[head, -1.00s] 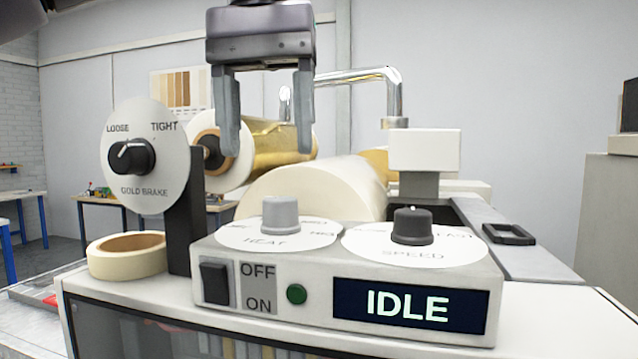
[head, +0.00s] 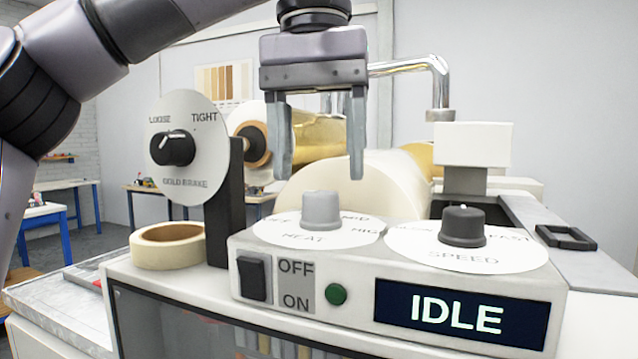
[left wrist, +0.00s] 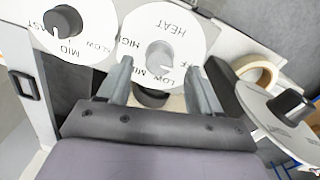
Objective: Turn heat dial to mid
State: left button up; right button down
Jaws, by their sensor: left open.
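The heat dial (head: 321,209) is a light grey knob on a white disc marked HEAT, on top of the control box (head: 400,290). It also shows in the left wrist view (left wrist: 162,57), between and beyond the fingertips, with OFF, LOW, MID and HIGH around it. Part of its lettering is hard to read in the head view. My left gripper (head: 320,175) points down above the heat dial, fingers apart and empty, not touching the knob. In the left wrist view the left gripper (left wrist: 157,75) straddles the dial's near side. My right gripper is not in view.
A dark speed knob (head: 463,225) stands right of the heat dial. The gold brake dial (head: 174,148) stands upright at left, above a tape roll (head: 167,246). A black switch (head: 253,277), a green button (head: 336,294) and an IDLE display (head: 457,315) are on the box front.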

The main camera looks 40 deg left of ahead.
aim_at(319, 193)
pick_arm(q)
jog(key=shift+f, duration=1.75)
jog(key=c, duration=1)
